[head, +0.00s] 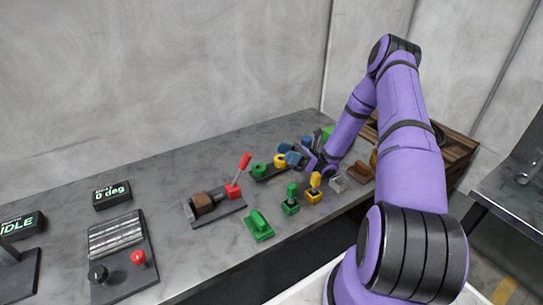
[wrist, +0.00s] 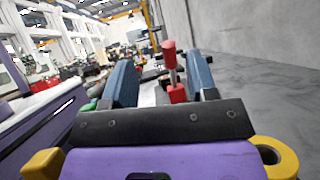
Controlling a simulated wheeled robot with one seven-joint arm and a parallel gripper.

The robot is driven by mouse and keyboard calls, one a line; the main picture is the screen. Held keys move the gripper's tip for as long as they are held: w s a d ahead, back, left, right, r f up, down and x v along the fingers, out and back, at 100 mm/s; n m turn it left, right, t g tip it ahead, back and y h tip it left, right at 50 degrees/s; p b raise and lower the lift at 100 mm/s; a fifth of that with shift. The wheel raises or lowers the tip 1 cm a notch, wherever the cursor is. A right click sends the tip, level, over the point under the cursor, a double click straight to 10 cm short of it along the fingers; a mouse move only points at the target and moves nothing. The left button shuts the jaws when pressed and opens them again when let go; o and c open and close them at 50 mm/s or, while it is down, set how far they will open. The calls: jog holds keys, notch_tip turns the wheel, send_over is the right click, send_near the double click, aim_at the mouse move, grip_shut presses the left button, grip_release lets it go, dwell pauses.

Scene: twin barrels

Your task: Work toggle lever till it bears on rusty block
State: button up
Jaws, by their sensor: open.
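The toggle lever (head: 241,168) has a red grip and stands up, leaning right, from a red pivot on a dark base plate (head: 230,209). The rusty block (head: 202,203) is brown and sits on the same plate, left of the pivot. The lever leans away from the block. My gripper (head: 290,156) is to the right of the lever, apart from it, with blue fingers pointing toward it. In the wrist view my gripper (wrist: 160,83) is open, and the lever's red grip (wrist: 170,52) shows between the fingers, farther ahead. The block is not clearly visible there.
A green part (head: 258,224) lies in front of the clamp. Green (head: 291,200) and yellow (head: 314,187) upright pieces stand on the right. A plate with red and black knobs (head: 123,256) and a display reading 0 deg (head: 112,194) are on the left.

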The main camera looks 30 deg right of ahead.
jog(key=shift+s+d, duration=0.25)
jog(key=shift+d, duration=0.65)
